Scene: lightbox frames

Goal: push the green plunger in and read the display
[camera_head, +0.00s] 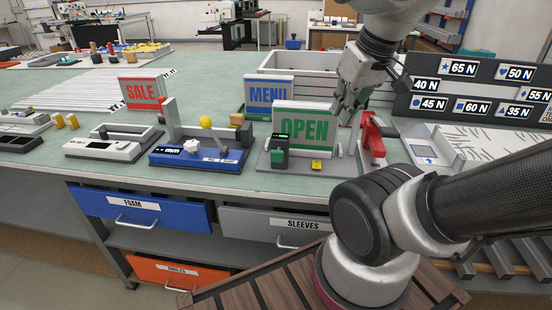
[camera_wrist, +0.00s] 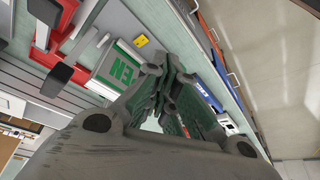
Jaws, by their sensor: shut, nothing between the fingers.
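A yellow button (camera_head: 316,165) lies on the fixture's front and shows in the wrist view (camera_wrist: 141,41). My gripper (camera_head: 347,110) is shut and empty, above the fixture near the OPEN sign's right edge. In the wrist view my fingers (camera_wrist: 166,82) are closed beside the sign and hide the green block.
A red upright part (camera_head: 371,140) stands right of the OPEN sign, close below my gripper. A blue gauge (camera_head: 196,157) with a dark display is to the left.

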